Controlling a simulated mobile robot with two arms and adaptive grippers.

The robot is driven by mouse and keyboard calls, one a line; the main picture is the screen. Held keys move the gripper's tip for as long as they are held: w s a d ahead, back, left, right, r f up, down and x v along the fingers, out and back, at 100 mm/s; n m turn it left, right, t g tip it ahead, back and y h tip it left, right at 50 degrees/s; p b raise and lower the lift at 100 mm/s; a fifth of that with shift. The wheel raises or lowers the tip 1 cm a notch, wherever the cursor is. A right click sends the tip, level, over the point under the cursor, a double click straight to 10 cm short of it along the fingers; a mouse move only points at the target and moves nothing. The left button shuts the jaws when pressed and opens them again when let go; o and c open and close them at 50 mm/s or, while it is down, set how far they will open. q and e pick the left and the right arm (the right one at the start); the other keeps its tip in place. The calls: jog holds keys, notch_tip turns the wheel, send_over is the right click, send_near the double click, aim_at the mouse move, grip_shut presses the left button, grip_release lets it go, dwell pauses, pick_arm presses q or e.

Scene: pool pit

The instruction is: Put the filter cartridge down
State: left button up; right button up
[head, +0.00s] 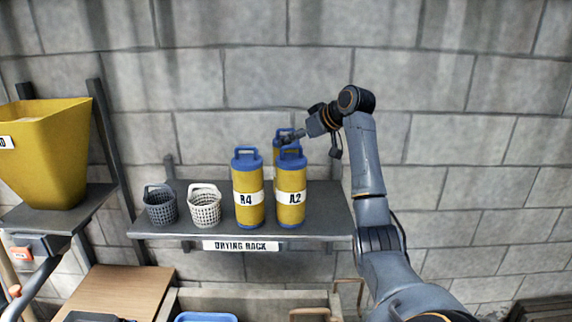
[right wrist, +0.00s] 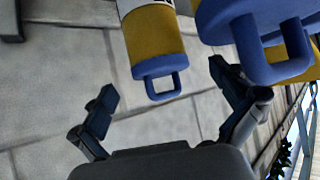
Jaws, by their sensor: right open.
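Three yellow filter cartridges with blue caps and loop handles stand upright on the drying rack: one with a white "R4"-like label (head: 248,190) on the left, "A2" (head: 291,190) beside it, and a third (head: 276,152) mostly hidden behind A2. My right gripper (head: 293,138) is at the height of their handles, by the rear cartridge. In the right wrist view its two fingers (right wrist: 165,90) are spread, with a cartridge's blue handle (right wrist: 163,85) showing between them, not clamped. A larger blue cap (right wrist: 245,25) is close on the right. My left gripper is out of view.
The grey drying rack shelf (head: 325,210) also holds a dark basket (head: 160,205) and a white basket (head: 204,206) at left. Its right end is clear. A block wall (head: 440,120) stands behind. A yellow bin (head: 48,150) is at far left.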

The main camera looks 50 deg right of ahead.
jog(key=p+x, duration=0.4)
jog(key=x, duration=0.2)
jog(key=shift+f, duration=0.15)
jog(key=shift+s+d, duration=0.1)
jog(key=c, duration=1.9)
notch_tip(320, 180, up, 9)
jog(key=b, duration=0.3)
jog(key=shift+f, duration=0.15)
jog(key=shift+d+r, duration=0.1)
jog(key=shift+r, duration=0.6)
